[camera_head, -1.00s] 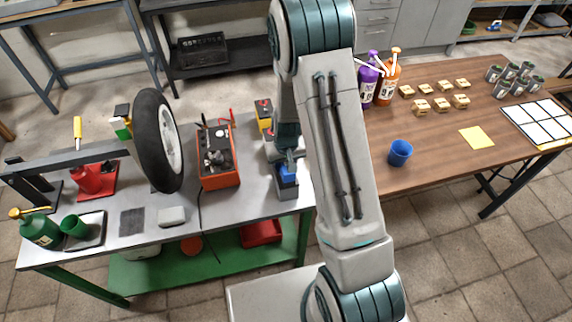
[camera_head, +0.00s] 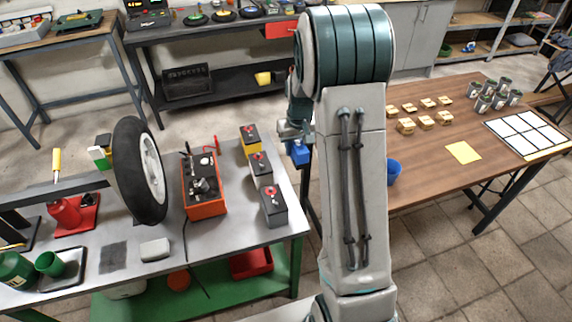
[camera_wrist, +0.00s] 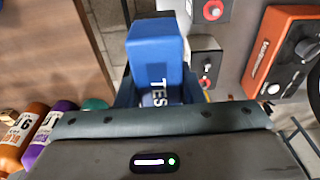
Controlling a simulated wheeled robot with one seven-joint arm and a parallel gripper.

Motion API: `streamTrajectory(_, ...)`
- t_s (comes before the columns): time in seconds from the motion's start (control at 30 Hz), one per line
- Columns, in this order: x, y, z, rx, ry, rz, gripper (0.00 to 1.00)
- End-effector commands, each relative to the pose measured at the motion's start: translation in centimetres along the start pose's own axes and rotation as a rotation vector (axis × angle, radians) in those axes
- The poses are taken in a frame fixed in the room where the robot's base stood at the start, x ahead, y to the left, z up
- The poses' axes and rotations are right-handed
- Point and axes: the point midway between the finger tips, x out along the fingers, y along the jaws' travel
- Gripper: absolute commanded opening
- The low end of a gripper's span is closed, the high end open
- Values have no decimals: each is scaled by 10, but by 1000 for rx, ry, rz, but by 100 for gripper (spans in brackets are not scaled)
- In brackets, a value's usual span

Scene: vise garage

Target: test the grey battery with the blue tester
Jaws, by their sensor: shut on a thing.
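The blue tester (camera_head: 299,153) is held in my gripper (camera_head: 295,132), past the right edge of the metal bench. In the wrist view the tester (camera_wrist: 155,50) fills the space between the fingers, and part of its white lettering shows. My gripper (camera_wrist: 153,92) is shut on it. The grey battery (camera_head: 274,208) stands upright at the bench's front right corner, with a red terminal on top. The tester is apart from it, farther back and to the right. The grey battery also shows at the wrist view's top edge (camera_wrist: 211,12), partly cut off.
A white battery (camera_head: 261,170) and a yellow battery (camera_head: 250,139) stand behind the grey one. An orange charger box (camera_head: 205,188) and an upright wheel (camera_head: 140,170) are to their left. A blue cup (camera_head: 393,171) on the wooden table (camera_head: 425,165) is partly hidden by my arm.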

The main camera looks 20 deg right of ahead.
Motion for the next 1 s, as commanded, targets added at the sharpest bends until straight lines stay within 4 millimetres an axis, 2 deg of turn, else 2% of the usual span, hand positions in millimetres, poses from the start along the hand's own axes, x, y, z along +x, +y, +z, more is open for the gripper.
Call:
streamTrajectory(0.23,-14,11,-8,-1,2,0,3)
streamTrajectory(1.0,-60,12,-14,0,1,1,3)
